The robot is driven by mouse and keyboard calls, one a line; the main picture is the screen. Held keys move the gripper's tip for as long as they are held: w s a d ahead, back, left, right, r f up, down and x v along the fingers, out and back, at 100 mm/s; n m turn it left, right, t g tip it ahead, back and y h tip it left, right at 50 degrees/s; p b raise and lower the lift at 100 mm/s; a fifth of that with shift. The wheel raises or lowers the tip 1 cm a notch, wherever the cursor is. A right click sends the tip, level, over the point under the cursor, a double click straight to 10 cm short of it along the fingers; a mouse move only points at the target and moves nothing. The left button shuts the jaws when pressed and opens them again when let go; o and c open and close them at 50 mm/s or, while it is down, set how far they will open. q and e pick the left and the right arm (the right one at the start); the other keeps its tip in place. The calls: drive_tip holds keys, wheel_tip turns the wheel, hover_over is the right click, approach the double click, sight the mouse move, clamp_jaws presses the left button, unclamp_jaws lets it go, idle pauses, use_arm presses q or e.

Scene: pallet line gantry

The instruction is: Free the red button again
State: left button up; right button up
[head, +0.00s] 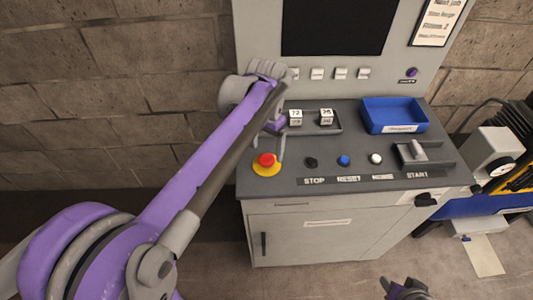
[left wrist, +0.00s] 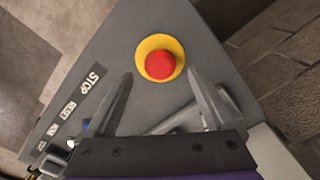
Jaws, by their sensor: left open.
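The red button (head: 266,160) sits on a yellow round base (head: 266,170) at the left front of the grey console top. In the left wrist view the red button (left wrist: 160,66) and its yellow base (left wrist: 149,45) show in full, with nothing on them. My left gripper (head: 268,148) is open and empty above the console at the button. In the left wrist view its two fingers (left wrist: 160,80) stand apart, one to each side of the button in the picture. What seems to be my right gripper (head: 405,290) is cut off at the bottom edge, far from the console.
Black, blue (head: 344,160) and white buttons stand right of the red one, above a label strip reading STOP to START. Behind them are a tray with two white blocks (head: 326,117) and a blue bin (head: 394,113). A grey lever (head: 417,150) stands at the right.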

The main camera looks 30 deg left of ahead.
sight(267, 158)
use_arm(q)
drive_tip(key=shift+f, duration=1.55)
clamp_jaws()
